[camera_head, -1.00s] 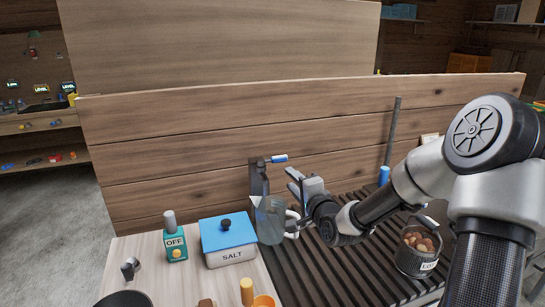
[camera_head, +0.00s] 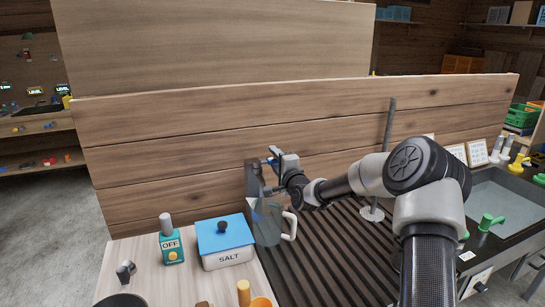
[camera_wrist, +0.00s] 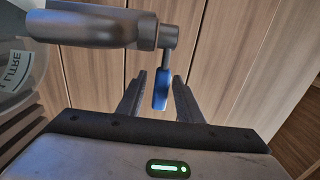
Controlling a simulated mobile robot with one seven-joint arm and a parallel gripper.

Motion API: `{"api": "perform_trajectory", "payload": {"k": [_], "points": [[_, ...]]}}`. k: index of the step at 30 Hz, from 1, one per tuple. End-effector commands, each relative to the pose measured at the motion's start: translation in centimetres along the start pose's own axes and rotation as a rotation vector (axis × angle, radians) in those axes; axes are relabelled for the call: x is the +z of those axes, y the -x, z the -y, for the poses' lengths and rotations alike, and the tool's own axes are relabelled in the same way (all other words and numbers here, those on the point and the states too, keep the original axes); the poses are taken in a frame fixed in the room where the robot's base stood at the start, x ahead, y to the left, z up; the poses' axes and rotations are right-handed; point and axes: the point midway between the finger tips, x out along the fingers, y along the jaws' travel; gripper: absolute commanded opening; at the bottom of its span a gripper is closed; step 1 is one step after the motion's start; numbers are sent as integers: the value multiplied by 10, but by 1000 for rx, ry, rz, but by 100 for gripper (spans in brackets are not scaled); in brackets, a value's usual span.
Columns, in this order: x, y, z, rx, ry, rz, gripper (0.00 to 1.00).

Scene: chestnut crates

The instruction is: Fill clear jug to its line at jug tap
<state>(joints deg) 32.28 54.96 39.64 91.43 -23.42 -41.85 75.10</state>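The clear jug (camera_head: 268,232), with a white handle, stands upright under the grey tap (camera_head: 252,182) on the dark ribbed drainer. A blue patch shows inside it; I cannot tell the water level or the line. Its side, marked "1 LITRE", shows at the left edge of the wrist view (camera_wrist: 12,75). The tap's blue lever (camera_wrist: 161,90) lies between the fingers of my gripper (camera_wrist: 158,92), which is beside the tap above the jug (camera_head: 274,158). The fingers are apart, with small gaps seen beside the lever.
A blue-lidded salt box (camera_head: 226,243) stands just left of the jug, and a green bottle marked OFF (camera_head: 171,244) further left. A wooden panel (camera_head: 300,140) rises behind the tap. A grey pole on a round base (camera_head: 371,213) and a sink (camera_head: 505,205) are to the right.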

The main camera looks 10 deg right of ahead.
Motion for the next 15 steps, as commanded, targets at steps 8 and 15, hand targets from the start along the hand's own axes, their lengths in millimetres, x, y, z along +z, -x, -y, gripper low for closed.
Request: {"api": "perform_trajectory", "payload": {"k": [8,15], "points": [[0,-21,0,0,0,0,33],[0,-22,0,1,0,0,33]]}}
